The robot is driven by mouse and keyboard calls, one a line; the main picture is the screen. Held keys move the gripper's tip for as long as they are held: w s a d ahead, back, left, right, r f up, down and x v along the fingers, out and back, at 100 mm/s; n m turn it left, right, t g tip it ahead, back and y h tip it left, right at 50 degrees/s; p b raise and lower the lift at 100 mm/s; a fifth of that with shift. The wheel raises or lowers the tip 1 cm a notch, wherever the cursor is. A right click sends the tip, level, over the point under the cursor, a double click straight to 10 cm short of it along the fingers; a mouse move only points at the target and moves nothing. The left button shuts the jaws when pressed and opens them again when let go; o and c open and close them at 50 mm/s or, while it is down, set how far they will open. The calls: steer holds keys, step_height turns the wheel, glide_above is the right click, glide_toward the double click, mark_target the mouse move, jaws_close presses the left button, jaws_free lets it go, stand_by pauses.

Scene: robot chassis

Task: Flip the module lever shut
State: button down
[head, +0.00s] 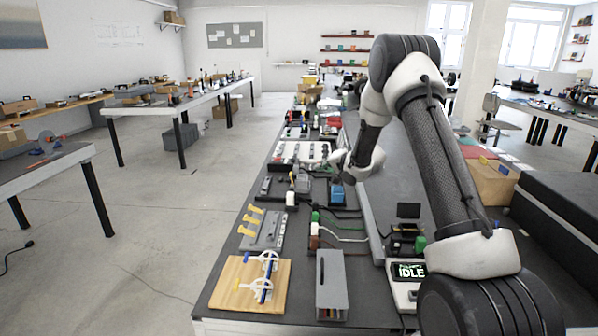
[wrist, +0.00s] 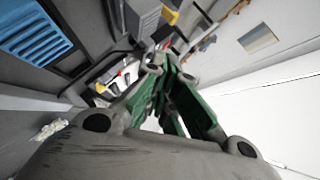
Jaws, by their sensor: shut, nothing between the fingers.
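My gripper (wrist: 170,66) is shut and empty, with its green-lined fingers together in the wrist view. In the head view, the end of my arm (head: 362,168) is low over the bench, beside a small blue module (head: 337,193). A ribbed blue block (wrist: 36,40) shows at the upper left of the wrist view. A grey box (wrist: 142,18) with a yellow tab (wrist: 168,17) lies beyond the fingertips, apart from them as far as I can see. I cannot tell for certain which part is the module lever or how it is tilted.
A grey plate with several yellow levers (head: 263,228) and a wooden board with white-and-blue clamps (head: 250,283) stand at the front left of the bench. A grey box (head: 331,285) and a screen reading IDLE (head: 408,271) are near the front. Cables cross the middle.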

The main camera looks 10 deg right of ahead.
steer(key=shift+r, duration=0.25)
steer(key=shift+w+a, duration=0.1)
glide_above(299, 178)
steer(key=s+d, duration=0.2)
steer(key=d, duration=0.1)
steer(key=f, duration=0.4)
steer(key=shift+w+d, duration=0.1)
steer(key=shift+w, duration=0.15)
steer(key=a, duration=0.1)
steer(key=w+a+f, duration=0.1)
steer(key=shift+a+f, duration=0.5)
steer(key=shift+a, duration=0.05)
